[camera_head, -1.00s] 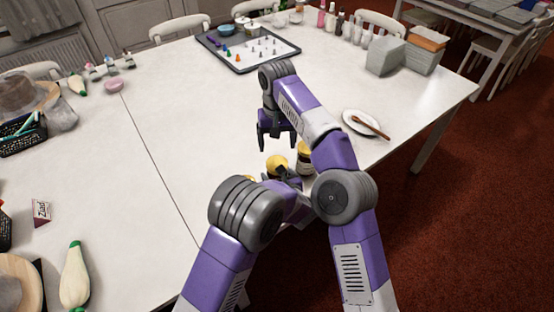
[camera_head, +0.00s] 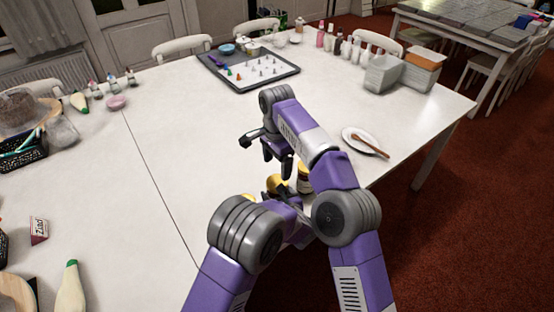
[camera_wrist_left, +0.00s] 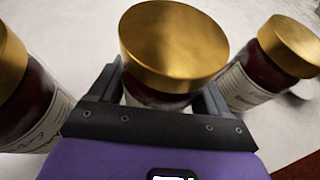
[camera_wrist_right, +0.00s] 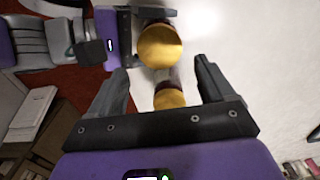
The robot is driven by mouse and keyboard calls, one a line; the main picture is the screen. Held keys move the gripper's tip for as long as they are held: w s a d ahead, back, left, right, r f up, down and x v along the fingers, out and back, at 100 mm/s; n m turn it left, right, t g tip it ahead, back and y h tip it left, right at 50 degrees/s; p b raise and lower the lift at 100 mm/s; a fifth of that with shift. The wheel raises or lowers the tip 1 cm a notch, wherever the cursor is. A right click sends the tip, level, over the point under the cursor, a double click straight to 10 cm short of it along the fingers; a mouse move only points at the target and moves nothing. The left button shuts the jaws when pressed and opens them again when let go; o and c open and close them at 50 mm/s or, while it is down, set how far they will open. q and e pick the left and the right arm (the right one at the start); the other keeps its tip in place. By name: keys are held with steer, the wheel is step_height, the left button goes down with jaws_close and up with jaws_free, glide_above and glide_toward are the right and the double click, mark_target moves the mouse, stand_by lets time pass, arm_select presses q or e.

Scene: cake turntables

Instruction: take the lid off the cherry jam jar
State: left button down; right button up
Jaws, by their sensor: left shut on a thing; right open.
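My left gripper (camera_wrist_left: 160,112) is shut around the body of a jam jar (camera_wrist_left: 155,97) below its gold lid (camera_wrist_left: 174,45). The lid sits on the jar. Its label is mostly hidden, so I cannot read whether it is cherry. In the head view the held jar's lid (camera_head: 275,184) shows beside my left gripper. My right gripper (camera_head: 266,157) is open and empty, above the jars. In the right wrist view the held jar's lid (camera_wrist_right: 160,46) is beyond the open fingers (camera_wrist_right: 160,80), and another gold lid (camera_wrist_right: 170,97) shows between them.
Gold-lidded jars stand close on both sides of the held one, left (camera_wrist_left: 25,105) and right (camera_wrist_left: 265,68). A white plate with a brown utensil (camera_head: 365,141) lies to the right. A dark-rimmed tray (camera_head: 248,66) stands at the back. The middle-left table is clear.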

mark_target(277, 181)
step_height(277, 181, down, 7)
steer(key=shift+r, duration=0.15)
stand_by(0.4)
